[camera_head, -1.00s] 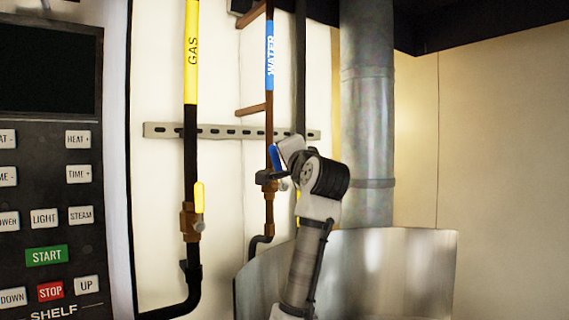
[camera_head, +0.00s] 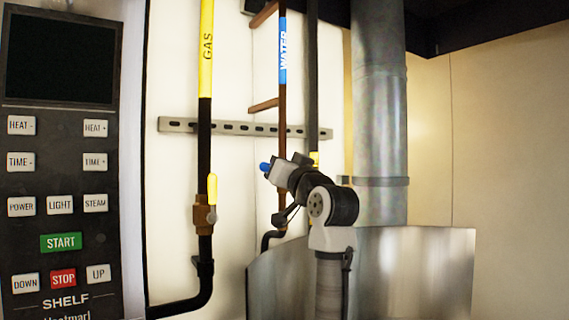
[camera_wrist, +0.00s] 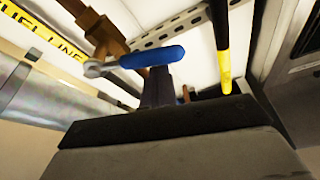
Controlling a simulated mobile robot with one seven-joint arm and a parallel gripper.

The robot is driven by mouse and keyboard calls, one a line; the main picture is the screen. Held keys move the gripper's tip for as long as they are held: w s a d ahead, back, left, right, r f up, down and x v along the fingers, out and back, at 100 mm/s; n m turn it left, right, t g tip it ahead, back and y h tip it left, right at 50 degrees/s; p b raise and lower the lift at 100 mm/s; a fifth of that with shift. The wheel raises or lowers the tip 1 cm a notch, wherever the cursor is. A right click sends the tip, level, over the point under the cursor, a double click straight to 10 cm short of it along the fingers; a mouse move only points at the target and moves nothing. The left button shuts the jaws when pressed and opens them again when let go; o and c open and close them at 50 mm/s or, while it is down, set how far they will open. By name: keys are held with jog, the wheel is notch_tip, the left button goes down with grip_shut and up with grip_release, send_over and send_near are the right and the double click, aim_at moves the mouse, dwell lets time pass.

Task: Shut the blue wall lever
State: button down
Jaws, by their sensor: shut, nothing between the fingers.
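The blue wall lever (camera_head: 265,167) sits on the valve of the copper pipe labelled WATER. In the head view only its blue end shows, pointing left past my gripper (camera_head: 277,174); the valve body is hidden behind my arm. In the wrist view the blue lever (camera_wrist: 152,57) lies crosswise just beyond the tip of my gripper (camera_wrist: 158,76), joined at its left to a grey metal arm on the copper valve (camera_wrist: 104,38). My gripper is shut with nothing in it. The fingertips are at the lever, but I cannot tell whether they touch it.
The black GAS pipe (camera_head: 204,130) with a yellow lever (camera_head: 212,188) runs left of the water pipe. A slotted rail (camera_head: 178,125) crosses behind the pipes. A control panel (camera_head: 60,150) stands at left. A curved metal sheet (camera_head: 420,270) and a duct (camera_head: 378,120) are at right.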

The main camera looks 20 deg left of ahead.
jog(key=n, duration=0.1)
jog(key=f+n, duration=0.2)
jog(key=shift+s+a+g+y+b, duration=0.25)
jog(key=shift+s+g+y+b, duration=0.05)
jog(key=shift+g+b, duration=0.1)
jog(key=shift+f, duration=0.15)
dwell(0.3)
notch_tip(320, 180, up, 5)
jog(key=p, duration=0.4)
jog(key=f+b+v, duration=0.1)
jog(key=b+v, duration=0.3)
jog(key=v, duration=0.6)
jog(key=shift+b, duration=0.3)
jog(key=shift+w+d, duration=0.1)
jog(key=shift+d, duration=0.05)
